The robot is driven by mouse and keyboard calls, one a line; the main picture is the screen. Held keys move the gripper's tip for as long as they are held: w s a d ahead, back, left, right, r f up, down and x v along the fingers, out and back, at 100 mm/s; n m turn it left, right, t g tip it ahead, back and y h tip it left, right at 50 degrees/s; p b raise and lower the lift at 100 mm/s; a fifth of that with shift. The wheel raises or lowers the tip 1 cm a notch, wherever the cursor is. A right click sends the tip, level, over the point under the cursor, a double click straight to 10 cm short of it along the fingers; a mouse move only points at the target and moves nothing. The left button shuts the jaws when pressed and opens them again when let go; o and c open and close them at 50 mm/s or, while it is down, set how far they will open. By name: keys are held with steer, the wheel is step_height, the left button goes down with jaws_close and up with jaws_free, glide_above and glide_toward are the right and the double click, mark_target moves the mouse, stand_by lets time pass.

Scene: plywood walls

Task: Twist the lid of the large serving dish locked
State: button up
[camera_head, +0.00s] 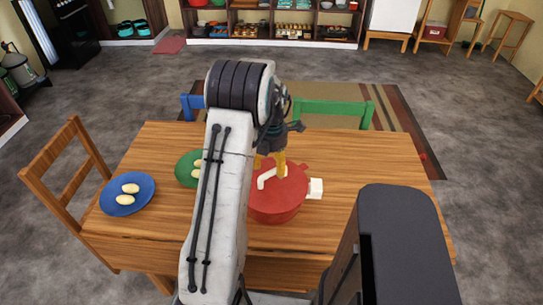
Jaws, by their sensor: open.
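The large serving dish (275,214) is a red round pot on the wooden table, right of my arm. Its red lid (290,188) sits on top and has a white bar handle (266,178). A white block (316,188) sticks out at the dish's right side. My gripper (270,172) points down over the lid with its yellow fingers open, close to the handle. I cannot tell whether a finger touches the handle. My arm hides part of the dish's left side.
The wooden table (380,165) carries a blue plate (115,203) and a green plate (184,170), each with pale oval food pieces. A wooden chair (62,170) stands at left; blue (190,103) and green (335,107) chair backs rise behind. The table's right side is clear.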

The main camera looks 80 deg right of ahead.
mark_target(273, 171)
steer(key=shift+f, duration=1.65)
jaws_close()
steer(key=shift+m, duration=1.4)
steer(key=shift+s+m+b, duration=0.1)
steer(key=shift+m+b, duration=0.2)
steer(key=shift+m, duration=0.4)
steer(key=shift+d+m, duration=0.1)
steer(key=shift+m, duration=0.6)
